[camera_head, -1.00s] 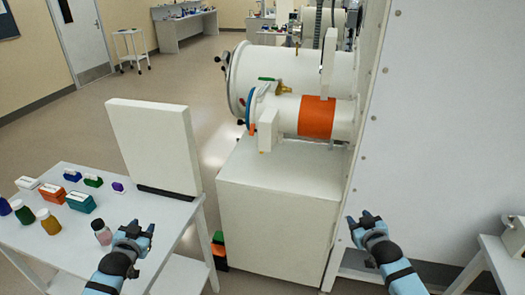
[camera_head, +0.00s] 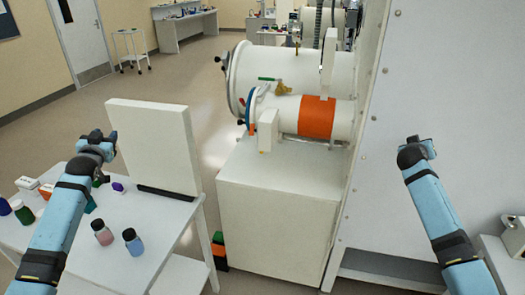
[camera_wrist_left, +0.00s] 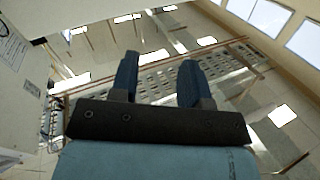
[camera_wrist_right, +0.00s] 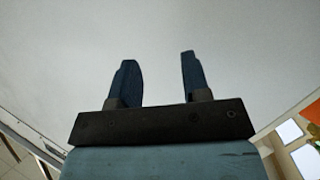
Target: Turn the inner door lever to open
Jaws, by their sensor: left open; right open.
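A large white antechamber cylinder (camera_head: 285,66) and a smaller one with an orange band (camera_head: 317,117) lie horizontally against the glovebox wall. The small one has a blue ring and a black knob at its left end. A valve with a green handle (camera_head: 267,79) sits between the cylinders. I cannot make out which part is the inner door lever. My left gripper (camera_head: 106,138) is raised beside the upright white panel, left of the cylinders; it is open and empty (camera_wrist_left: 158,75). My right gripper (camera_head: 418,143) is open and empty before the glovebox wall (camera_wrist_right: 158,72).
A white table (camera_head: 100,268) at left carries bottles, including a pink one (camera_head: 102,232) and a blue one (camera_head: 133,242), and small boxes. The upright white panel (camera_head: 155,145) stands at its right edge. A white cabinet (camera_head: 265,215) is under the cylinders.

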